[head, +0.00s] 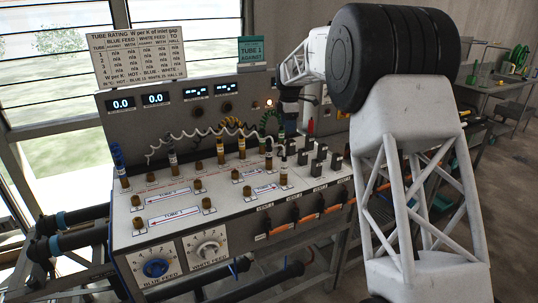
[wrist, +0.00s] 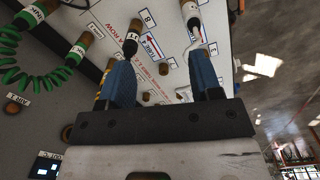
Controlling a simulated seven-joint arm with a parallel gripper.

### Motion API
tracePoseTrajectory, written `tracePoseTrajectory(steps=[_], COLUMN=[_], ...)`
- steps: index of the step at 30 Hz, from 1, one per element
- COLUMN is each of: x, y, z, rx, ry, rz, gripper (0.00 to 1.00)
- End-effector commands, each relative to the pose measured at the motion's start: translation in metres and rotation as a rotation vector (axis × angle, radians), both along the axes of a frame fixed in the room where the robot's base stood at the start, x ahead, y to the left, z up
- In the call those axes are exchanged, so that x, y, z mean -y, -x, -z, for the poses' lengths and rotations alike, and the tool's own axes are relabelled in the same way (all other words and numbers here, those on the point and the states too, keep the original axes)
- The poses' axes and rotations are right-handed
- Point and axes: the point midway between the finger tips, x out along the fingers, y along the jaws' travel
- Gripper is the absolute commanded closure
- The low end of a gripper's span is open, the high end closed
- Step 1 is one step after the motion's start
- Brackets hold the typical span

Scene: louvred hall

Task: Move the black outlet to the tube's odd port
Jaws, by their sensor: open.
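My gripper (head: 288,112) hangs over the far right of the port panel (head: 225,200) in the head view. In the wrist view its two blue fingers (wrist: 164,72) are apart, with nothing clearly held between them. A brass plug with a black collar (wrist: 132,40) shows just beyond the left fingertip. A plug with a white and black collar (wrist: 190,14) shows beyond the right one. I cannot tell which plug is the black outlet. In the head view, several brass ports stand along the rows labelled TUBE 2 (head: 265,188) and TUBE 3 (head: 173,215). Finger contact is unclear.
Coiled cords arch over the back ports, including a white one (head: 188,135); a green one (wrist: 35,72) hangs at left in the wrist view. Black blocks (head: 321,153) stand at the panel's right. A rating chart (head: 137,57) and a TUBE 1 card (head: 250,50) stand above the displays.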

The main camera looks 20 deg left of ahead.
Motion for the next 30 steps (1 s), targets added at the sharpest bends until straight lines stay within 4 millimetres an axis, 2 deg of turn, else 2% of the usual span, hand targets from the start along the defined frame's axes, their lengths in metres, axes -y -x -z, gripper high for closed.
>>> tracePoseTrajectory(steps=[1, 6, 12, 18, 30], x=[-0.013, -0.049, -0.079, -0.089, -0.089], y=[-0.007, -0.024, -0.035, -0.039, -0.039], z=[0.01, 0.035, 0.057, 0.065, 0.066], rx=[-0.004, -0.013, -0.021, -0.023, -0.023], ry=[0.002, 0.008, 0.012, 0.013, 0.013], rz=[-0.033, -0.145, -0.241, -0.275, -0.276], gripper=[0.42, 0.42, 0.42, 0.42, 0.42])
